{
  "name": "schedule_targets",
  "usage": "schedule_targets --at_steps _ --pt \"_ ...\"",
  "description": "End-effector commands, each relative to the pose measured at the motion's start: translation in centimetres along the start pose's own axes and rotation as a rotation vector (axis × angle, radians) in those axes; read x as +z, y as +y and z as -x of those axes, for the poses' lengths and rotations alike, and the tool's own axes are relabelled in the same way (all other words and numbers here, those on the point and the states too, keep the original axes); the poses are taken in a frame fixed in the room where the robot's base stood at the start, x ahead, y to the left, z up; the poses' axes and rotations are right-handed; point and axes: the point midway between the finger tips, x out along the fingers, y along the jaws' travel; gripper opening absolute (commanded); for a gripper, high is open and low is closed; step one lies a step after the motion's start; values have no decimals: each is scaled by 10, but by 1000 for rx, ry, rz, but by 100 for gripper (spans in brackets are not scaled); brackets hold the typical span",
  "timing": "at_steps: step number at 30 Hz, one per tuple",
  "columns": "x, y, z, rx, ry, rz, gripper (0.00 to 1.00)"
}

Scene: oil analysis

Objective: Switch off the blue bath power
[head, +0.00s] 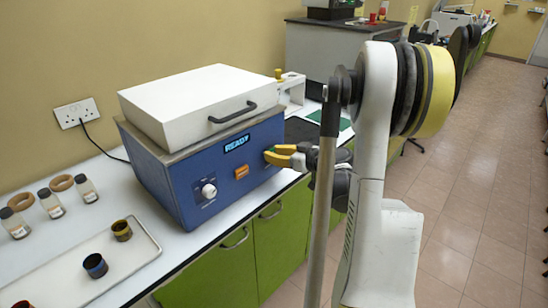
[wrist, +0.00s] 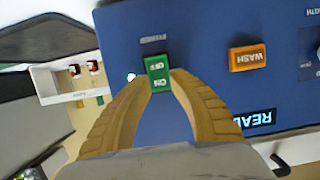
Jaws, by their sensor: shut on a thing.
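The blue bath (head: 215,165) is a blue box with a white lid on the counter in the head view. Its display reads READY (head: 237,144). In the wrist view its front panel (wrist: 220,90) appears upside down, with a green power switch (wrist: 157,66) marked OFF and ON. The ON end lies nearer my gripper's palm. My gripper (wrist: 161,80) has its two yellow fingers shut on the switch, one at each side. In the head view my gripper (head: 270,155) is at the panel's right end and hides the switch. Which way the rocker is tipped is unclear.
An orange WASH button (wrist: 249,57) is beside the switch, and a white knob (head: 208,191) is farther left on the panel. The lid has a dark handle (head: 233,112). A tray (head: 125,262) with small cups and several bottles lie left of the bath.

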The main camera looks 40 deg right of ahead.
Motion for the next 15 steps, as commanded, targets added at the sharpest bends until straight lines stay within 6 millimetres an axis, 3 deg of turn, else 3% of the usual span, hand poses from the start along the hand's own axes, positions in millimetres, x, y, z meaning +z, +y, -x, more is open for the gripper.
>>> schedule_targets --at_steps 1,3,15 --pt "10 1 -3 1 45 -3 0" --pt "12 1 -3 0 110 -4 0" --pt "8 0 1 1 301 0 0"
